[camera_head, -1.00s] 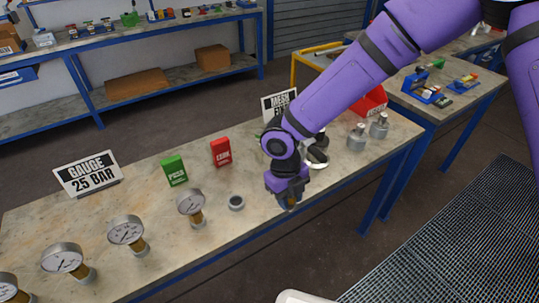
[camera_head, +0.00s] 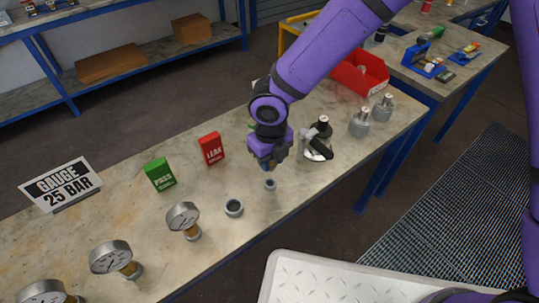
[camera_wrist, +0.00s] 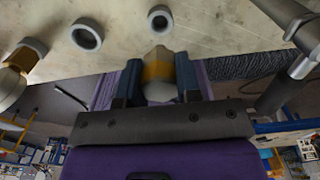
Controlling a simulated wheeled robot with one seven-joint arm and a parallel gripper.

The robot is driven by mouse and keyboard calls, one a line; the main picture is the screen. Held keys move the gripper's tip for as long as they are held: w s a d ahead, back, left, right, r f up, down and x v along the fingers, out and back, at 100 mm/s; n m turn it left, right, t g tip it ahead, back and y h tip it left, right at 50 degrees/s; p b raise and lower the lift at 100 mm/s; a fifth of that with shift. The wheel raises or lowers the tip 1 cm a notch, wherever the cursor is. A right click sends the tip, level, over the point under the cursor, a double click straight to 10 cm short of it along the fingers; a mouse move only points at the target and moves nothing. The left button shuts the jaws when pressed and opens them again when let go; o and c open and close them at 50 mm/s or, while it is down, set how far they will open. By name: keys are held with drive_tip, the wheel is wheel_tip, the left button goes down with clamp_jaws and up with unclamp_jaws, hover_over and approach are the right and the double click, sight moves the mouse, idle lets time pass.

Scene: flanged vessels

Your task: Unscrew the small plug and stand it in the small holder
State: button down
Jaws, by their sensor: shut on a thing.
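My gripper (camera_head: 266,158) is over the middle of the table, seen in the head view. In the wrist view my gripper (camera_wrist: 159,82) is shut on the small plug (camera_wrist: 157,66), which has a brass band and greyish ends. The small holder (camera_head: 270,184) is a little grey ring on the table just below my gripper. The small holder also shows at the top of the wrist view (camera_wrist: 160,12), apart from the plug. In the head view the plug is mostly hidden by my gripper.
A larger grey ring (camera_head: 233,207) stands left of the small holder. Gauges (camera_head: 183,217) line the left. Green (camera_head: 160,174) and red (camera_head: 211,149) blocks stand behind. A dark fitting with a handle (camera_head: 319,143) and grey vessels (camera_head: 360,123) stand right.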

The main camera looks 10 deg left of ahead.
drive_tip(key=shift+r, duration=0.2)
drive_tip(key=shift+f, duration=2.55)
drive_tip(key=shift+f, duration=1.35)
drive_tip(key=c, duration=0.7)
unclamp_jaws()
drive_tip(key=shift+c, duration=0.2)
wheel_tip(320, 180, up, 11)
drive_tip(key=shift+f, duration=0.1)
